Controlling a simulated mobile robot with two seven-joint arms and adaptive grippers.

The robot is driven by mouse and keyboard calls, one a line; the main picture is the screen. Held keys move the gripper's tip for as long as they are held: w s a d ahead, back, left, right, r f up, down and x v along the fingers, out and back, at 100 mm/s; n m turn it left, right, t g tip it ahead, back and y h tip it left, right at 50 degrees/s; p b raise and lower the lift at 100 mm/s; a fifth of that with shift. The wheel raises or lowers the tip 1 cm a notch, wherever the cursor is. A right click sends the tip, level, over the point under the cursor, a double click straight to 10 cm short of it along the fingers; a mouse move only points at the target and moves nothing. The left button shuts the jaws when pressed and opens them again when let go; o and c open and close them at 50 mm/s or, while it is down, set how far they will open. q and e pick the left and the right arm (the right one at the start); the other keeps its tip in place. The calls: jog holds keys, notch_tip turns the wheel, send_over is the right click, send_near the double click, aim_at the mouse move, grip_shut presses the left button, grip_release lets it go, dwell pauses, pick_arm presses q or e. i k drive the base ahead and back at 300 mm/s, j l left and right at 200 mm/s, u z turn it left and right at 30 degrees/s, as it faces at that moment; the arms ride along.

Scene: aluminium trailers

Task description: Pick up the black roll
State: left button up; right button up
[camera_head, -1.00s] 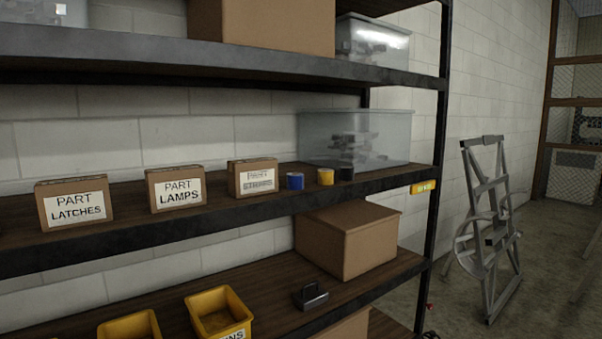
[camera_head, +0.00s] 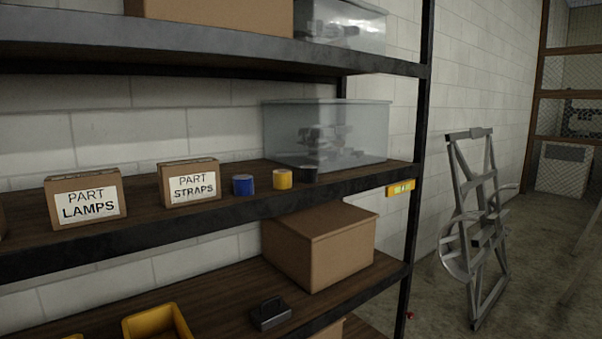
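The black roll (camera_head: 309,174) stands on the middle shelf (camera_head: 225,207) near its front edge, in front of a clear plastic bin. A yellow roll (camera_head: 283,179) stands just to its left, and a blue roll (camera_head: 243,185) further left. The black roll is dark against the bin and its outline is hard to make out. Neither of my grippers is in view.
Boxes labelled lamps (camera_head: 86,198) and straps (camera_head: 189,183) stand left of the rolls. The clear bin (camera_head: 330,135) is behind the black roll. A shelf post (camera_head: 418,150) stands to the right. A grey metal frame (camera_head: 476,225) stands on the floor beyond.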

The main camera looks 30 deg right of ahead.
aim_at(309, 173)
jog(key=i+l+u, duration=0.1)
jog(key=l, duration=0.4)
jog(key=i+l+u, duration=0.15)
jog(key=l, duration=0.3)
jog(key=i+l, duration=0.1)
jog(key=l, duration=0.55)
jog(key=i+l, duration=0.1)
jog(key=l, duration=0.55)
jog(key=i+l+u, duration=0.1)
jog(key=l, duration=0.55)
